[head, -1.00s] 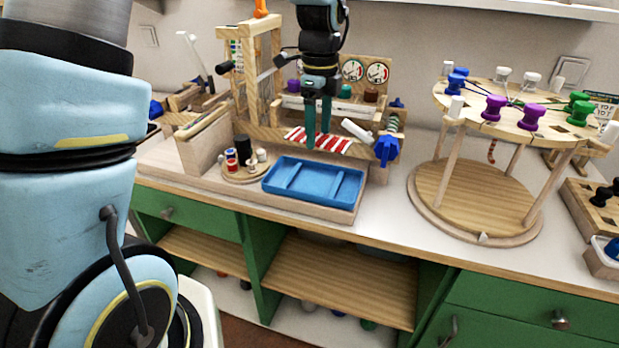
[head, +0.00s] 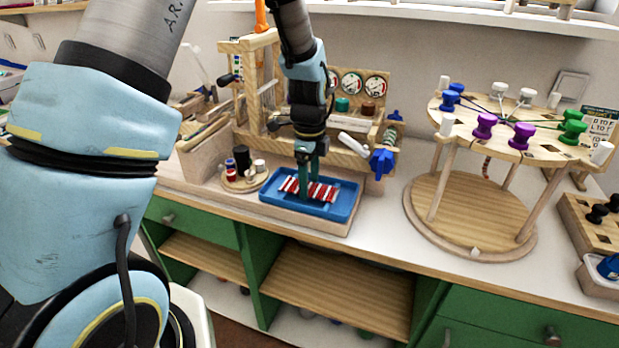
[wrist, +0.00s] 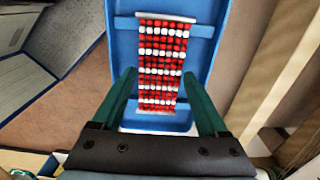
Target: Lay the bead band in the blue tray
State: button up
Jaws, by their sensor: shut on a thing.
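The bead band (head: 322,192), red and white striped, is inside the outline of the blue tray (head: 349,207). In the wrist view the band (wrist: 161,65) runs lengthwise over the blue tray (wrist: 203,60), with a pale bar at each end. My gripper (head: 305,188) points down over the tray and is shut on the band, one green finger at each long side; it also shows in the wrist view (wrist: 160,80). I cannot tell whether the band touches the tray floor.
A round spool stand (head: 243,182) is left of the tray. A wooden frame (head: 250,95) and a board with dials stand behind. A blue knob (head: 382,160) is close at the tray's back right. A round peg table (head: 510,130) stands further right, with bare counter between.

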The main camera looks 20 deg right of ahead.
jog(key=shift+f, duration=0.2)
jog(key=o, duration=1.4)
jog(key=shift+r, duration=0.15)
